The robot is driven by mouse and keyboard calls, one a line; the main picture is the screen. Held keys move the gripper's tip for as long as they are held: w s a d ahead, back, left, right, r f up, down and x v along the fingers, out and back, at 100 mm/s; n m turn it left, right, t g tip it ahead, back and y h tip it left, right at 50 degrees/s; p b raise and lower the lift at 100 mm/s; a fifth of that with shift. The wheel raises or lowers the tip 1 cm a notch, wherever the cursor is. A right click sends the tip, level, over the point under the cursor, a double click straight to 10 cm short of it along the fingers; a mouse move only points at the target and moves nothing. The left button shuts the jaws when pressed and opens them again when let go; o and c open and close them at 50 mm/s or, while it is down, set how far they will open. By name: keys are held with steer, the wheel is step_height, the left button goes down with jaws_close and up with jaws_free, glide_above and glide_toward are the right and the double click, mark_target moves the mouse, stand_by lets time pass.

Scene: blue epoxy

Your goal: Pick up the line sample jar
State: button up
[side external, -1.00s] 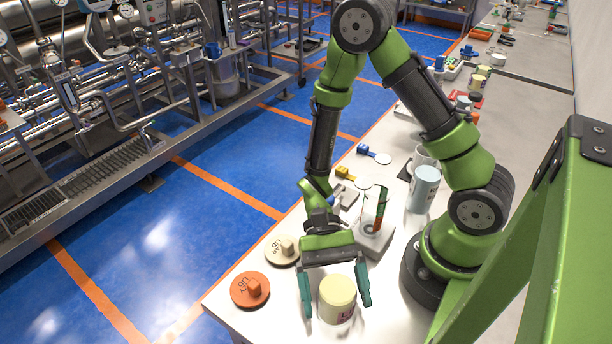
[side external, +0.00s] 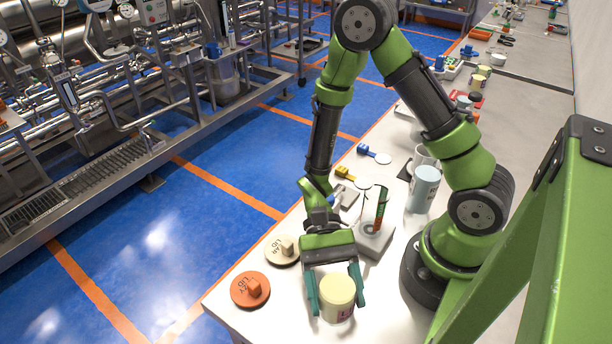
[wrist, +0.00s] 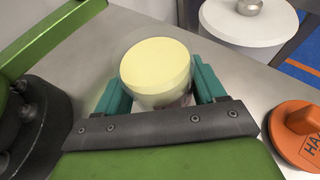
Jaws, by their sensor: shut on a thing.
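The sample jar (side external: 338,298) is a short, pale jar with a yellow top and a pinkish label low on its side. It stands upright at the near end of the white bench. My gripper (side external: 338,302) is shut on the jar, with one teal finger on each side. In the wrist view the jar (wrist: 156,74) sits between the two teal fingers of my gripper (wrist: 158,88). Its lower part is partly hidden by the gripper body.
An orange lid (side external: 250,289) and a cream lid (side external: 282,250) with knobs lie left of the jar. A grey stand (side external: 374,240) holding a tube is behind it. A pale blue cylinder (side external: 424,188) stands farther back. The bench edge is close in front.

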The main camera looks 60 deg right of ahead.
step_height(320, 180, up, 8)
steer(key=r, duration=0.1)
steer(key=w+d+r+m+t+y, duration=0.2)
steer(key=w+m+t, duration=0.2)
steer(key=w, duration=0.4)
steer(key=w+d+r+m+t+y, duration=0.1)
steer(key=w+d+m+t+y, duration=0.1)
steer(key=w+m+t, duration=0.4)
steer(key=w+d+r+m+t+h, duration=0.2)
steer(key=w+d+r+m+t, duration=0.35)
steer(key=w+d, duration=0.6)
steer(key=s+d+f+n+g+h, duration=0.1)
steer(key=s+d+n+g+h, duration=0.1)
steer(key=s, duration=0.4)
steer(key=s+d+n+g+h, duration=0.3)
steer(key=s+n+g, duration=0.2)
steer(key=s+n, duration=0.2)
steer(key=s+d+f+n+g+h, duration=0.1)
steer(key=s+d+n+g+h, duration=0.2)
steer(key=s+n+g, duration=0.1)
steer(key=s+n, duration=0.1)
steer(key=s, duration=0.1)
steer(key=shift+s+f, duration=0.35)
steer(key=t+h, duration=0.2)
steer(key=h, duration=0.1)
steer(key=shift+r+h, duration=0.25)
steer(key=shift+h, duration=0.05)
